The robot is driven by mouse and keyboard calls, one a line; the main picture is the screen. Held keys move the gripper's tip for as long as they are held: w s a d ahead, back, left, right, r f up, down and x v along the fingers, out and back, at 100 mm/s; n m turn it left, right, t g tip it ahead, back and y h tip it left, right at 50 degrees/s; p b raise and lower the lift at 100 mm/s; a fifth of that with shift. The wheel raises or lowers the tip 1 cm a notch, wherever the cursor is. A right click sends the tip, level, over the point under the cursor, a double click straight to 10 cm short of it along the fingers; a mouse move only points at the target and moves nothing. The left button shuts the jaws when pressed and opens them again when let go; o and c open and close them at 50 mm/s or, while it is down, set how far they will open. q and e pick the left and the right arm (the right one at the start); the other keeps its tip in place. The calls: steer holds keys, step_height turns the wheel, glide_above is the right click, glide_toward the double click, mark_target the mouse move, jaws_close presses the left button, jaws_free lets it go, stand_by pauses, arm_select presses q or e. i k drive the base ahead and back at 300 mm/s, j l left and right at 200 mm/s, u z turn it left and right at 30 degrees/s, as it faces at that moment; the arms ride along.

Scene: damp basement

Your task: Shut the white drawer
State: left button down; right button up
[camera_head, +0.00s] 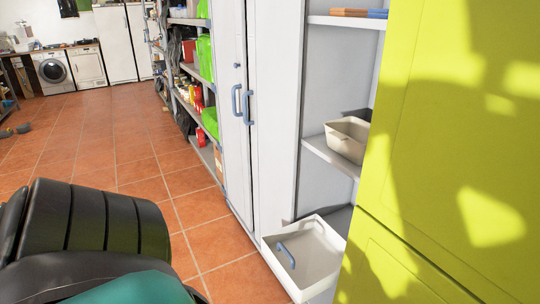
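The white drawer (321,262) is at the lower right, below the open shelves. It sticks out from the cabinet and stands open, and the part of its inside that I can see looks empty. A blue-grey handle (285,255) shows at its left side. Neither of my grippers can be made out in this view.
A tall white cabinet (228,130) with blue-grey handles stands left of the drawer. A yellow-green cabinet (450,130) is close on the right. A beige bin (346,139) sits on a shelf above. Tiled floor (110,145) is open to the left.

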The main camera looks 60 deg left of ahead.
mark_target(306, 254)
steer(key=j, duration=1.6)
